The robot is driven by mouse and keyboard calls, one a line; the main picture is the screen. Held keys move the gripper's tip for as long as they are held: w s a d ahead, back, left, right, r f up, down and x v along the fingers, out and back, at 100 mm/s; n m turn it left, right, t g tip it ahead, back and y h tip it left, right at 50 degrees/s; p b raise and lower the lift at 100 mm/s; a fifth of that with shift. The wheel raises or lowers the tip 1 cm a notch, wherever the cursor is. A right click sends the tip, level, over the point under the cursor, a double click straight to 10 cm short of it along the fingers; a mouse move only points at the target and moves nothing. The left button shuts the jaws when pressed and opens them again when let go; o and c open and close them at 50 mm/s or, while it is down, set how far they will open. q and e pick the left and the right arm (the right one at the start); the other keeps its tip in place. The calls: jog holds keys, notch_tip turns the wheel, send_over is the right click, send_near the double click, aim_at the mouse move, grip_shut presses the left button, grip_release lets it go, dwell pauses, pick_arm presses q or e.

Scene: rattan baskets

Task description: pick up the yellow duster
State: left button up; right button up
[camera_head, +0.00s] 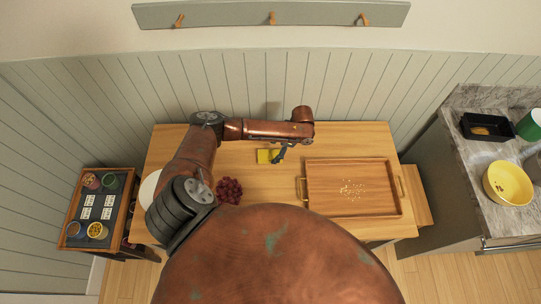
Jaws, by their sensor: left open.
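The yellow duster (264,156) lies on the wooden table (260,185) near its middle, in the head view. My left arm bends in from the left over the table. My left gripper (281,155) is dark and small in the view. It is open, at the right end of the duster and partly over it. I cannot tell whether its fingers touch the duster. My right gripper is not in view.
A wooden tray (330,205) with scattered pale bits lies right of the duster. Dark red round items (229,190) lie to the left, beside my arm. A white plate (149,187) is partly hidden. A marble counter (480,160) with a yellow bowl (507,184) stands right.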

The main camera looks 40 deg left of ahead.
aim_at(271, 155)
pick_arm(q)
jog(key=x, duration=0.2)
jog(key=shift+s+a+f+p, duration=0.1)
jog(key=shift+a+f+p, duration=0.1)
jog(key=shift+f+p, duration=0.1)
jog(key=shift+x, duration=0.75)
jog(key=shift+s, duration=0.1)
jog(key=c, duration=0.7)
jog(key=shift+c, duration=1.8)
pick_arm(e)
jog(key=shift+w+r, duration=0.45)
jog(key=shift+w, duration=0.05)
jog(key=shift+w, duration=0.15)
